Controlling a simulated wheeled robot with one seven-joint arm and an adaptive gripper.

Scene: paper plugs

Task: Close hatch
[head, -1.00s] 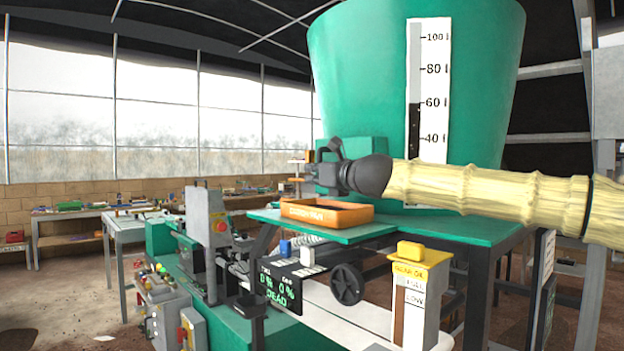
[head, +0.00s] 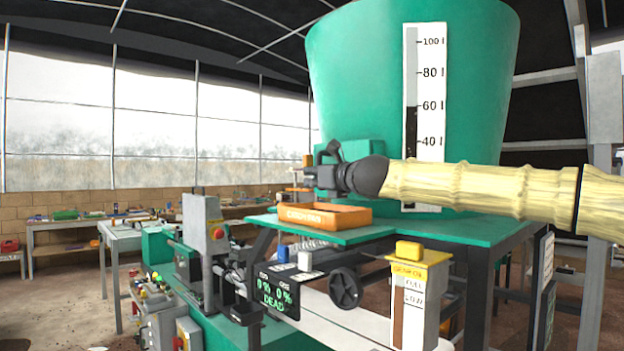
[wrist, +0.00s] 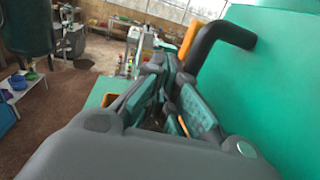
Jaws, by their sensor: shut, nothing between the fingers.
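The hatch appears to be the green boxy part (head: 362,152) on the front of the big green tank (head: 470,70). A bent black handle (head: 330,150) shows at its left. In the wrist view, the handle (wrist: 226,38) stands out from a flat green surface (wrist: 270,85). My gripper (head: 312,178) is at the hatch's front, left of the tank, just below the handle in the head view. In the wrist view, my gripper (wrist: 168,66) is shut and empty, beside the handle. Whether it touches the handle or hatch, I cannot tell. My arm hides part of the hatch's lower right.
An orange tray (head: 322,216) sits on the green table (head: 400,228) below my gripper. A yellow-topped post (head: 410,250), a dark wheel (head: 345,288) and a display (head: 277,292) stand in front. Benches (head: 70,222) line the far wall.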

